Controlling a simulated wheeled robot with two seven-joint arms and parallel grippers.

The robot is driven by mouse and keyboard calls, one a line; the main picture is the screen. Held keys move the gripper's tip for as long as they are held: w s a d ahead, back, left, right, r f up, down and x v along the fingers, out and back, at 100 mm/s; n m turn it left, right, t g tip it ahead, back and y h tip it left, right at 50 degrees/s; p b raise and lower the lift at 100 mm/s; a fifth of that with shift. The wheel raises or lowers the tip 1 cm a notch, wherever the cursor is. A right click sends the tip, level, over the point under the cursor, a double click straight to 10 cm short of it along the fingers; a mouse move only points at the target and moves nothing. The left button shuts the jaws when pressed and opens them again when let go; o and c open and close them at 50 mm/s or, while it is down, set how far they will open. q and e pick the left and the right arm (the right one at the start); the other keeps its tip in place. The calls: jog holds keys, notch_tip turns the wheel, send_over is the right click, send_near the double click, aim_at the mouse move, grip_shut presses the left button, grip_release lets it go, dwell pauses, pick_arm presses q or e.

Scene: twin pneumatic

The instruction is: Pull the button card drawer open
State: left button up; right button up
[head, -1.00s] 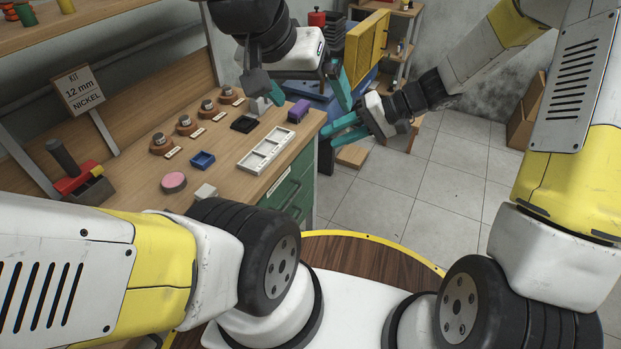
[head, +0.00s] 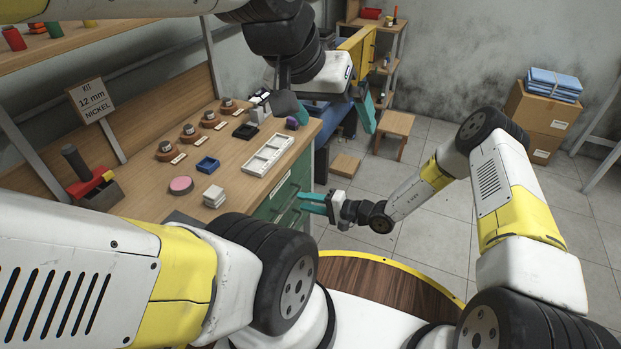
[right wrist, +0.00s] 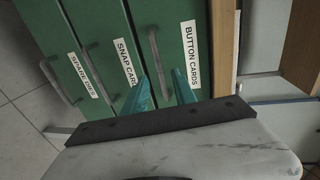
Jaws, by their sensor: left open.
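The button card drawer is the top green drawer in the cabinet under the bench, with its label (right wrist: 192,52) and a grey bar handle (right wrist: 158,62) showing in the right wrist view. Its front looks flush with the cabinet. My right gripper (right wrist: 163,76) is open, its teal fingers pointing at this drawer. The handle appears between the two fingers; I cannot tell whether they touch it. In the head view my right gripper (head: 304,200) is at the cabinet front. My left gripper (head: 334,110) is open and empty above the bench's far right corner.
The snap cards drawer (right wrist: 113,85) and spare dies drawer (right wrist: 72,60) lie below.

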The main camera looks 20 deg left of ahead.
aim_at(293, 198)
jog(key=shift+x, duration=2.7)
jog(key=shift+s, duration=0.1)
grip_shut()
